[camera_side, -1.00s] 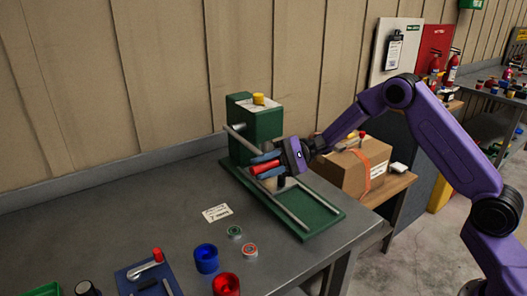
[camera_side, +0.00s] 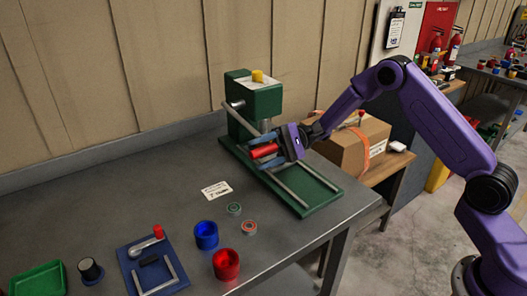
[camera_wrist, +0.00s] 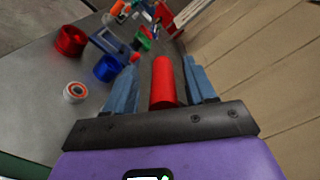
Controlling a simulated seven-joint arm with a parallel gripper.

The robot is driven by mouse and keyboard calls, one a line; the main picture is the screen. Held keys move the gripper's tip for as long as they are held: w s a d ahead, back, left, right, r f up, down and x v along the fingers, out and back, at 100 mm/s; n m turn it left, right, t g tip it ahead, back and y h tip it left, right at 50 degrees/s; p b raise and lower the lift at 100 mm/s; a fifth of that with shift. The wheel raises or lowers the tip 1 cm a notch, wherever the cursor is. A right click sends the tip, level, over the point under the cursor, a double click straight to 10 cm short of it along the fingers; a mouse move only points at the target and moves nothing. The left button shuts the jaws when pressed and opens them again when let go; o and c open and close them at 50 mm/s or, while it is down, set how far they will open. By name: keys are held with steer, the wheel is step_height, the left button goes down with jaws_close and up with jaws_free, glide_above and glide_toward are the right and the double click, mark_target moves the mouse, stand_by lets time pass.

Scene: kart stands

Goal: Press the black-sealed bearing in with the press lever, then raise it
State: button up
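The green press (camera_side: 262,100) stands at the back of the bench. Its grey lever (camera_side: 238,116) slopes down toward the front right and ends in a red handle (camera_side: 264,151). My gripper (camera_side: 268,152) straddles this handle with its blue fingers, one above and one below. In the wrist view the red handle (camera_wrist: 163,83) lies between the fingers, with a narrow gap showing on each side. I cannot make out a black-sealed bearing; my gripper and the lever hide the spot under the ram.
A green-ringed bearing (camera_side: 234,208) and an orange-ringed bearing (camera_side: 249,227) lie in front of the press. A blue cup (camera_side: 206,235), a red cup (camera_side: 226,264), a blue fixture (camera_side: 133,256) and a green tray (camera_side: 38,280) stand nearer. A cardboard box (camera_side: 345,155) is at the right.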

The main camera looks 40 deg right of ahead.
steer(key=shift+d+f, duration=0.1)
steer(key=shift+d, duration=0.05)
steer(key=d, duration=1.7)
steer(key=a+n, duration=1)
steer(key=a, duration=0.1)
steer(key=a+r+n, duration=0.1)
steer(key=a+n, duration=0.3)
steer(key=a, duration=0.1)
steer(key=shift+a+n, duration=0.3)
steer(key=shift+n, duration=0.1)
jaws_close()
